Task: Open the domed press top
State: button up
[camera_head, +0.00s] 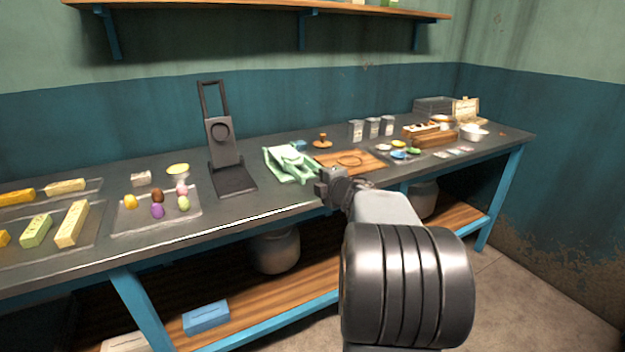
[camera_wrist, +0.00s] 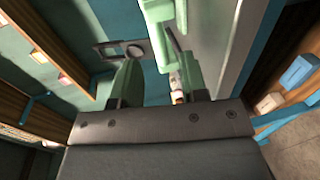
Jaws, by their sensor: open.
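A pale green press (camera_head: 288,164) sits on the workbench near its front edge; its top looks lowered over its base, and I cannot make out a dome on it. My gripper (camera_head: 326,187) is just in front and to the right of it, at the bench edge. In the wrist view, pale green parts of the press (camera_wrist: 159,12) lie close before the open fingers of my gripper (camera_wrist: 150,48). I cannot tell whether they touch. A dark press (camera_head: 232,178) with a round disc and a tall frame handle stands left of it, its upper plate upright.
A tray with coloured egg-shaped pieces (camera_head: 158,207) lies to the left. A wooden board (camera_head: 350,161) with a ring and a small wooden stamp (camera_head: 322,141) are to the right. Several metal canisters (camera_head: 372,127) stand behind. A shelf (camera_head: 270,8) hangs above the workbench (camera_head: 300,205).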

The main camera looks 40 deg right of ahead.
aim_at(314, 176)
jog(key=shift+x, duration=2.7)
jog(key=shift+c, duration=0.2)
grip_shut()
